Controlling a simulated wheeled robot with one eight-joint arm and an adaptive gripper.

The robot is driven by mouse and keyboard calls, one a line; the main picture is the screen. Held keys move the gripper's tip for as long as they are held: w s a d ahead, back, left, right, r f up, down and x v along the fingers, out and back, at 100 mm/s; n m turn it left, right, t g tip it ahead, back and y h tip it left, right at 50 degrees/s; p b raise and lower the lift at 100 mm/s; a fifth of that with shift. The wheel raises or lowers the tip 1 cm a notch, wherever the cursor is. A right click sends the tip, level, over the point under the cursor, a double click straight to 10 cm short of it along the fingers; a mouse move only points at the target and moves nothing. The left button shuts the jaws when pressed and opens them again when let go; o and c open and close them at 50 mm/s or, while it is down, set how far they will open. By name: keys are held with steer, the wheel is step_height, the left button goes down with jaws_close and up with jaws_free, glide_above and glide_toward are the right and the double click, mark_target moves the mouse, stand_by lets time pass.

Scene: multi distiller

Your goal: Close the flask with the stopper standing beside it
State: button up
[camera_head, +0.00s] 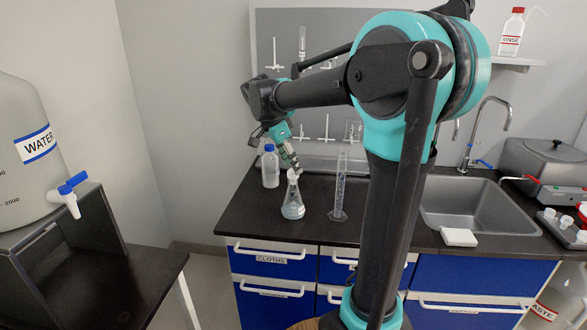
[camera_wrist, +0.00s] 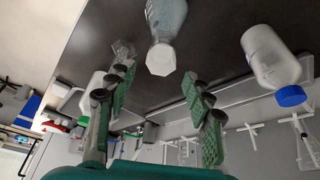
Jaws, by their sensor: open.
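The conical flask (camera_head: 292,206) stands upright on the dark bench, with pale blue-grey content low in it. It also shows at the top of the wrist view (camera_wrist: 168,18). A white stopper (camera_wrist: 161,59) with a many-sided top sits at the flask's mouth; it shows small in the head view (camera_head: 292,175). How deep it sits I cannot tell. No other stopper shows beside the flask. My gripper (camera_head: 290,165) is just above the stopper, tilted down. In the wrist view its green-padded fingers (camera_wrist: 157,68) are apart, with the stopper between their tips; I see no contact.
A blue-capped bottle (camera_head: 270,168) stands left of the flask, close to my gripper. A tall graduated cylinder (camera_head: 340,190) stands right of it. The sink (camera_head: 465,207) is farther right. The bench's front edge lies just in front of the flask.

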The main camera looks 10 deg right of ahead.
steer(key=v, duration=0.9)
steer(key=shift+r, duration=0.25)
steer(key=shift+a, duration=0.1)
